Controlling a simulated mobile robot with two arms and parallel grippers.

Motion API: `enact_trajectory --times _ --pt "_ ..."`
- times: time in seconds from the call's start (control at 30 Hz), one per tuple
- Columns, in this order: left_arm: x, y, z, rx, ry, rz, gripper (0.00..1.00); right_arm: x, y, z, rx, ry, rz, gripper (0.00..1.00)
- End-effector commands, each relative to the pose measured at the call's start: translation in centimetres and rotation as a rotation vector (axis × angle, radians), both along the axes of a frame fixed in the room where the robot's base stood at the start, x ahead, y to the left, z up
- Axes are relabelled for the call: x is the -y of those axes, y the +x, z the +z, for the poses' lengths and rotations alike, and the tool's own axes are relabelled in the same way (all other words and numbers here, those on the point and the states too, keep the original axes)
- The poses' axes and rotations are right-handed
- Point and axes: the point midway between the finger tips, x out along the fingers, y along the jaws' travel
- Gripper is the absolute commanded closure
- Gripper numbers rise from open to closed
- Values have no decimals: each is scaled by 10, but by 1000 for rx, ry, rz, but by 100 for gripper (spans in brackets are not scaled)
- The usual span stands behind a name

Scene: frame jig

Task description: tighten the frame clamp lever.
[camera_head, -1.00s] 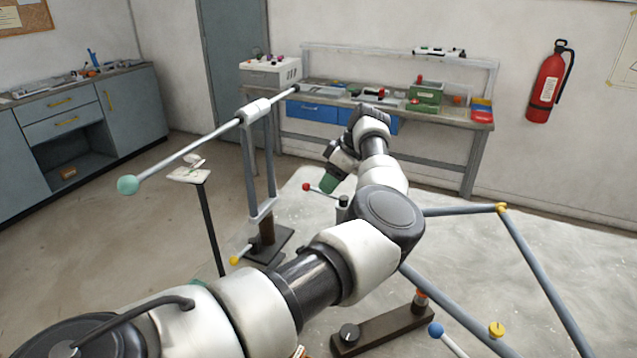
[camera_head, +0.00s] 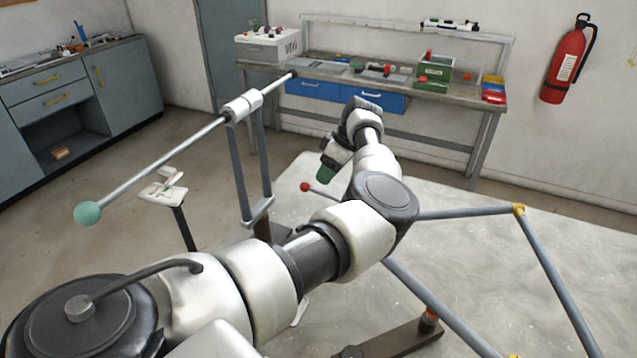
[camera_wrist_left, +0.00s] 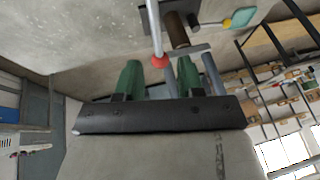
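A lever with a red ball knob (camera_head: 305,187) stands out to the left from behind my left arm in the head view; its base is hidden by the arm. My left gripper (camera_head: 327,173) points downward just right of and slightly above this knob. Its green fingers overlap in that view. In the left wrist view the two green fingers (camera_wrist_left: 159,80) are apart, with the red knob (camera_wrist_left: 160,62) and its pale rod showing at the gap between them. No contact with the knob is visible, and its depth relative to the fingertips is unclear. My right gripper is not in view.
A long rod with a teal ball (camera_head: 88,213) crosses a grey upright stand (camera_head: 252,170) at the left. Grey frame tubes (camera_head: 465,212) with a yellow joint lie to the right. A workbench (camera_head: 455,94) stands behind.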

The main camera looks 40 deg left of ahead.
Motion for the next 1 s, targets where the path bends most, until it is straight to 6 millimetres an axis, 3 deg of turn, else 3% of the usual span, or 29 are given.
enact_trajectory --times 0.3,0.7,0.93,1.0 --pt "-15 -15 -43 -2 0 1 62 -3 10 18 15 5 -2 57" --pt "-18 -17 -51 0 0 1 62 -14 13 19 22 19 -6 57" --pt "-18 -16 -51 1 1 0 97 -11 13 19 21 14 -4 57" --pt "-18 -16 -50 1 1 0 100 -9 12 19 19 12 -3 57"
